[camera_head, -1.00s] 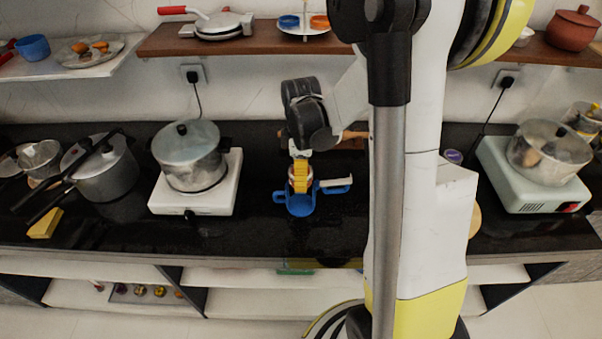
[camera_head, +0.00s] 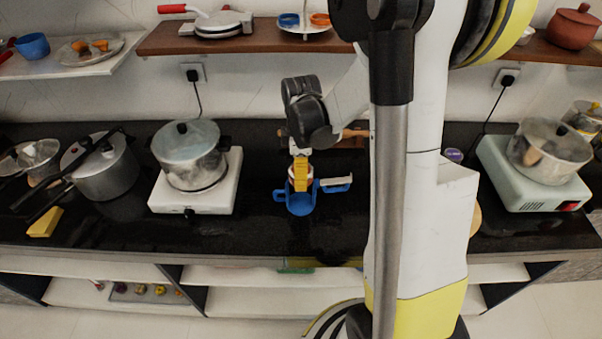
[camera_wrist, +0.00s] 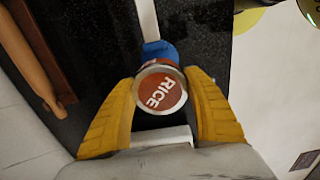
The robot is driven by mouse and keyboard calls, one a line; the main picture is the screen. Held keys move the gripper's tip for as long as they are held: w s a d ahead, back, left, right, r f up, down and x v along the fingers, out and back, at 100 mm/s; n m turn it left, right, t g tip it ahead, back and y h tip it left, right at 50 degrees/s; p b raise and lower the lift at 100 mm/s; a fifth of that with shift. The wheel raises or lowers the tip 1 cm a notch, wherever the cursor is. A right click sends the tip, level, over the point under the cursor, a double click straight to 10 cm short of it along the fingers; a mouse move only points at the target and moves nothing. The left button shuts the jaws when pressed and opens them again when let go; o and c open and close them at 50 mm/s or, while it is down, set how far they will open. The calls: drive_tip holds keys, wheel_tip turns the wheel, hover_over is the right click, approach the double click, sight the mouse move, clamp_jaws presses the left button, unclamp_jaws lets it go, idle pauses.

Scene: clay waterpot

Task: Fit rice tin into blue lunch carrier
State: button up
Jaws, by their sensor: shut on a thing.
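The rice tin (camera_wrist: 160,91) has a red top marked RICE with a pale metal rim, seen from above in the wrist view. My gripper (camera_wrist: 160,100) has yellow fingers shut on the tin, one on each side. In the head view my gripper (camera_head: 300,172) points down at the blue lunch carrier (camera_head: 300,206), and the fingers mostly hide the tin. The carrier stands on the black counter with handles at its sides. Its blue edge (camera_wrist: 160,50) shows just beyond the tin in the wrist view. How deep the tin sits in it is hidden.
A steel pot (camera_head: 188,155) on a white stove stands left of the carrier. A wooden-handled thing (camera_head: 352,134) lies behind my gripper. Another pot (camera_head: 550,152) on a pale green stove is at the right. The counter (camera_head: 250,237) in front of the carrier is clear.

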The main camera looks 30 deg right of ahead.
drive_tip(key=shift+f, duration=0.1)
drive_tip(key=shift+f+b, duration=0.55)
drive_tip(key=shift+f, duration=0.1)
idle(0.4)
drive_tip(key=shift+f+b, duration=0.7)
drive_tip(key=shift+b, duration=0.05)
drive_tip(key=shift+f, duration=0.15)
drive_tip(key=shift+f+b, duration=0.6)
drive_tip(key=shift+b, duration=0.05)
drive_tip(key=shift+f, duration=0.2)
idle(0.4)
drive_tip(key=shift+f+b, duration=0.5)
drive_tip(key=shift+b, duration=0.15)
drive_tip(key=shift+f, duration=0.3)
